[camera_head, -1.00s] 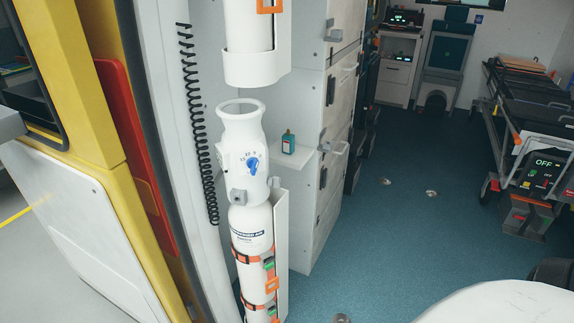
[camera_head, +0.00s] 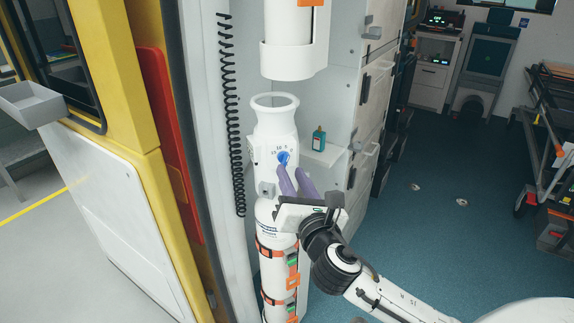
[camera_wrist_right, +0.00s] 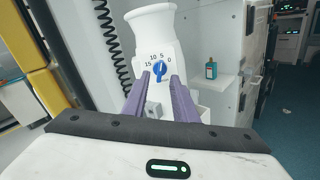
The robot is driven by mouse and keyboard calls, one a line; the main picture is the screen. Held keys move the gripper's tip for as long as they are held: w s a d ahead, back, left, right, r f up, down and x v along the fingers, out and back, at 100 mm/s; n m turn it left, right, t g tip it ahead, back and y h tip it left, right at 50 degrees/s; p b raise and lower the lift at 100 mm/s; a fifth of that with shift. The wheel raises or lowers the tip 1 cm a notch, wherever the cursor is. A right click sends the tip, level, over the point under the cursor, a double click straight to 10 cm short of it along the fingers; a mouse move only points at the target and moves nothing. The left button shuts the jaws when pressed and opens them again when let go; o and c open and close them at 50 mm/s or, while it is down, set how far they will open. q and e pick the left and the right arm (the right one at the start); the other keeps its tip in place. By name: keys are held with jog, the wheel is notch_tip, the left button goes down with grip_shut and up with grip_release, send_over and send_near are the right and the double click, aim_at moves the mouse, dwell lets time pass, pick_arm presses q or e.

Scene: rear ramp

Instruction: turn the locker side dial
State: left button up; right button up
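The blue dial (camera_head: 283,158) sits on the white neck of a tall gas cylinder (camera_head: 268,215), beside the locker side. In the right wrist view the dial (camera_wrist_right: 159,69) shows a scale marked 15, 10, 5 and 0. My right gripper (camera_head: 293,172) is just below and in front of the dial, its purple fingers pointing up at it. In the right wrist view the fingers (camera_wrist_right: 162,80) are apart, one on each side below the dial. They look open, and I cannot tell whether they touch it. My left gripper is not in view.
A small teal bottle (camera_head: 319,138) stands on a white shelf (camera_head: 326,153) right of the cylinder. A second white cylinder holder (camera_head: 290,60) hangs above. A black coiled cord (camera_head: 232,120) hangs at left. Blue floor (camera_head: 430,230) is open at right.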

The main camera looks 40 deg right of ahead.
aim_at(286, 164)
jog(key=shift+x, duration=2.3)
jog(key=shift+c, duration=0.5)
grip_shut()
jog(key=shift+m, duration=0.3)
jog(key=m+p, duration=0.1)
jog(key=m, duration=0.2)
jog(key=shift+a+m, duration=0.1)
jog(key=shift+m, duration=2)
